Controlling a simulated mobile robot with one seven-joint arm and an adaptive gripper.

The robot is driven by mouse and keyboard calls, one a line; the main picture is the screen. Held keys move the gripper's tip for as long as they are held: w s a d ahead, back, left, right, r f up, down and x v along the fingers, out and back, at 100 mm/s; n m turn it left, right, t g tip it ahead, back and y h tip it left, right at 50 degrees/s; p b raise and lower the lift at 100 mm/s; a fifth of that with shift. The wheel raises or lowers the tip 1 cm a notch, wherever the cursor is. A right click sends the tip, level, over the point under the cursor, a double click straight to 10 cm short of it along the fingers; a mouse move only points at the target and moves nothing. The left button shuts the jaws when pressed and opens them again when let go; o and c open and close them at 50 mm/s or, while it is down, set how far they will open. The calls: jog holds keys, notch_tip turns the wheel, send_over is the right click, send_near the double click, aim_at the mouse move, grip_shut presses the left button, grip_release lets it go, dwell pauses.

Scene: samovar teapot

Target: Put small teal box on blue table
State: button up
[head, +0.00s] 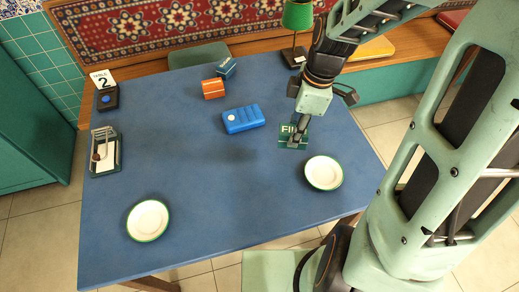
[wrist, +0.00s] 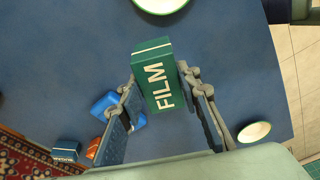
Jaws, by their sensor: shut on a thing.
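The small teal box (head: 288,141), dark green-teal with white FILM lettering, is between the fingers of my gripper (head: 298,133). In the wrist view the box (wrist: 158,75) sits between both fingertips of my gripper (wrist: 158,72), which is shut on it. In the head view the gripper points down over the right part of the blue table (head: 190,200), and a finger hides part of the box. I cannot tell the exact gap between the box and the tabletop.
A white plate (head: 324,172) is just below right of the box; another plate (head: 148,221) is at front left. A blue case (head: 243,118), orange box (head: 213,88) and dark blue-teal box (head: 227,67) lie behind. A green lamp (head: 297,16) stands at the back. The table's middle front is clear.

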jog(key=a+f, duration=0.2)
jog(key=a+f+b, duration=0.1)
jog(key=a+f, duration=0.1)
jog(key=a+f+b, duration=0.1)
jog(key=a+f, duration=0.1)
jog(key=a, duration=0.1)
jog(key=shift+s+f, duration=0.25)
jog(key=shift+f, duration=0.15)
notch_tip(320, 180, down, 3)
jog(key=shift+a+r+b, duration=0.15)
jog(key=shift+r+b, duration=0.05)
jog(key=shift+b, duration=0.2)
jog(key=shift+f, duration=0.35)
jog(key=shift+f, duration=0.15)
jog(key=o, duration=1.2)
jog(key=shift+c, duration=0.2)
